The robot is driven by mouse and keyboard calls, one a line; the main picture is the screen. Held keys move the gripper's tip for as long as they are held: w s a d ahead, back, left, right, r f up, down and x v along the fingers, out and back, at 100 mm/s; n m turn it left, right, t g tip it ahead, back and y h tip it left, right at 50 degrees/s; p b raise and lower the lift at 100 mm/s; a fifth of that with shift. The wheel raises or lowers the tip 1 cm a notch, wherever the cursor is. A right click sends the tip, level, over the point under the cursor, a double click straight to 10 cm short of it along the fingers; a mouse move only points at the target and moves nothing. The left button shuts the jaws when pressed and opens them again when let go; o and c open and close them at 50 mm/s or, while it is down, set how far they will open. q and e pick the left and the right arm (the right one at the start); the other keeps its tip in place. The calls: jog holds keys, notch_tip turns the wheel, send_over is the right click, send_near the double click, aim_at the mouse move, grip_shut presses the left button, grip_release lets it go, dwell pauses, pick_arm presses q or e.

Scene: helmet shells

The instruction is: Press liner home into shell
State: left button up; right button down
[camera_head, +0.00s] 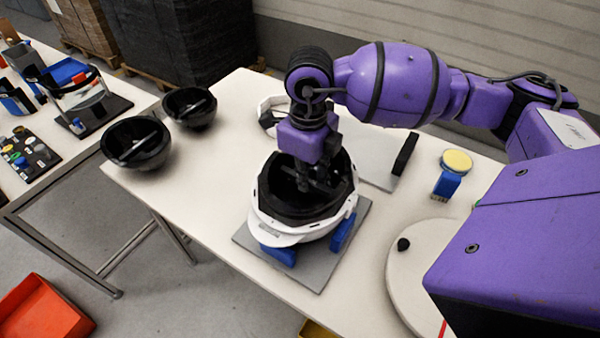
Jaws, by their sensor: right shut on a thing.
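The white helmet shell (268,223) sits open side up on blue supports, on a grey plate (320,270) at the middle of the table. The black liner (284,203) is inside the shell, and its dark rim shows a little above the shell's white edge. My right gripper (312,183) reaches down into the liner from above and is shut on it. The fingertips are dark against the dark liner, so the exact grip is hard to see. How deep the liner sits is hidden. My left gripper is out of view.
Two black bowls with crossbars, one nearer (136,143) and one farther (190,107), stand at the table's left. A blue brush-like tool with a yellow top (455,162) and a round white disc (400,275) are at right. A red bin (42,310) is on the floor.

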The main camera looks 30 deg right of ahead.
jog(key=shift+f, duration=1.6)
jog(key=shift+f, duration=0.2)
jog(key=c, duration=1.8)
grip_release()
jog(key=shift+o, duration=0.2)
jog(key=shift+r, duration=0.15)
notch_tip(320, 180, up, 12)
jog(key=shift+r, duration=0.1)
